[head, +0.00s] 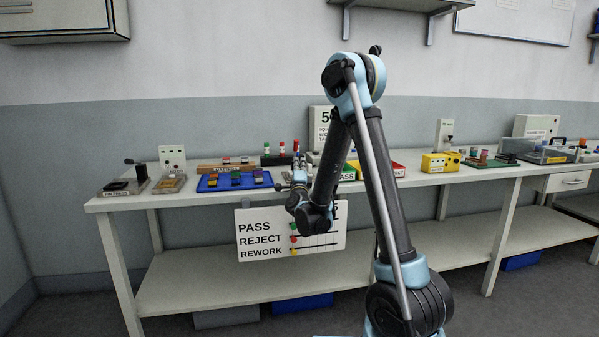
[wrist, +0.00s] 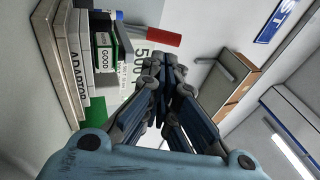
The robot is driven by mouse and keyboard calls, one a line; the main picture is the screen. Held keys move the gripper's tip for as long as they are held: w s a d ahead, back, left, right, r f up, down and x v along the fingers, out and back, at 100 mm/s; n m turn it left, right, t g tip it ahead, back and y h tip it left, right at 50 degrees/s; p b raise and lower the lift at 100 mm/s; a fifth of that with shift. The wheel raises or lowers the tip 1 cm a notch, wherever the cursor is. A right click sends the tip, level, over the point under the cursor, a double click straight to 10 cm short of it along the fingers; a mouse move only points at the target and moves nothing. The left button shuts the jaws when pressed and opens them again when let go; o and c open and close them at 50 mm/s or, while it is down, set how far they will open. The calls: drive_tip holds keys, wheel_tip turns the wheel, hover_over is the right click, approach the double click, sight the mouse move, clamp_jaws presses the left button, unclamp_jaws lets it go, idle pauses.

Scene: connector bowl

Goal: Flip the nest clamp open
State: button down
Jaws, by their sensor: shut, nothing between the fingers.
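A small fixture with a dark block and an upright black handle (head: 135,172) stands at the far left end of the bench; it looks like the nest clamp, but it is too small to tell for certain. My gripper (head: 299,168) is well to its right, near the bench's front edge and above the PASS/REJECT/REWORK sign. In the wrist view my gripper (wrist: 167,82) shows its dark fingers close together with nothing held. The clamp does not show in the wrist view.
A yellow box (head: 440,162) stands to the right. The wrist view shows a label reading ADAPTOR (wrist: 82,61) and a red part (wrist: 164,37).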

sight(296, 150)
drive_tip(key=x, duration=0.8)
drive_tip(key=shift+w, duration=0.1)
drive_tip(key=shift+d+r, duration=0.1)
drive_tip(key=shift+r, duration=0.05)
drive_tip(key=shift+g, duration=0.3)
drive_tip(key=shift+w, duration=0.1)
